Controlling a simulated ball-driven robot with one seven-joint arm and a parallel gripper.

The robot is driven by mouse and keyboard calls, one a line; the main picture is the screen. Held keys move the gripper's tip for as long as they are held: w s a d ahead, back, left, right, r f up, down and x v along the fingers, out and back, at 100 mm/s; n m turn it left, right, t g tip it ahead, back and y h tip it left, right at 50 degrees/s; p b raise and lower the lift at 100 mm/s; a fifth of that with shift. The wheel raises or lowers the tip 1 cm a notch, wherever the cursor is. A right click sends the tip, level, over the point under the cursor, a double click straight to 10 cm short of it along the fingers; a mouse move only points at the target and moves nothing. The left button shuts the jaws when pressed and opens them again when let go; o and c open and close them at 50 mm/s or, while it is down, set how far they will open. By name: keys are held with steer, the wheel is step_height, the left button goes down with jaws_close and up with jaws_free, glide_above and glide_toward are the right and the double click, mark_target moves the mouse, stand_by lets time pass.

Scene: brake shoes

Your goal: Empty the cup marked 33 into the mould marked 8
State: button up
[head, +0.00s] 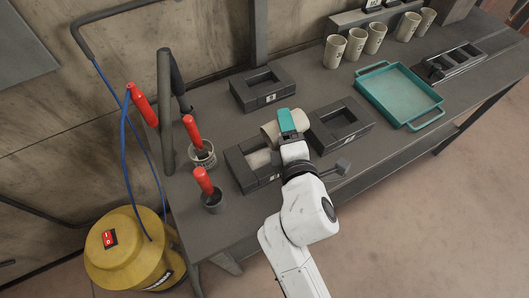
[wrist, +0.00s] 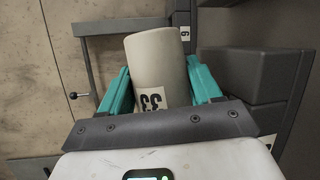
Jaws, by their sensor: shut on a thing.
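The cup marked 33 (wrist: 158,75) is pale and held between the teal fingers of my gripper (wrist: 162,90); its label shows upside down in the wrist view. In the head view the cup (head: 268,134) lies tipped on its side, its left end above a dark mould (head: 236,170). Pale material shows in that mould's cavity. My gripper (head: 287,122) is shut on the cup from the right. The label on this mould is too small to read, so I cannot tell whether it is the mould marked 8.
Two other dark moulds stand near, one behind (head: 242,92) and one to the right (head: 358,113). A teal tray (head: 400,92) is further right. Several pale cups (head: 375,35) stand at the back. Two pots with red-handled tools (head: 203,155) are at left, beside a dark post (head: 165,110).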

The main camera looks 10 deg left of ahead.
steer(key=shift+s+a+r+n+t+b, duration=0.25)
steer(key=shift+n+t+b, duration=0.1)
steer(key=shift+n+b, duration=0.45)
steer(key=shift+s+a+r+n+t+b, duration=0.15)
steer(key=shift+a+r+n+t+b, duration=0.15)
steer(key=shift+n+b, duration=0.45)
stand_by(0.6)
steer(key=shift+s+a+r+n+t+b, duration=0.1)
steer(key=shift+s+a+n+t+b, duration=0.15)
steer(key=shift+n+b, duration=0.35)
steer(key=shift+s+a+r+n+t+b, duration=0.15)
steer(key=shift+n+t+b, duration=0.2)
steer(key=shift+b, duration=0.3)
stand_by(0.4)
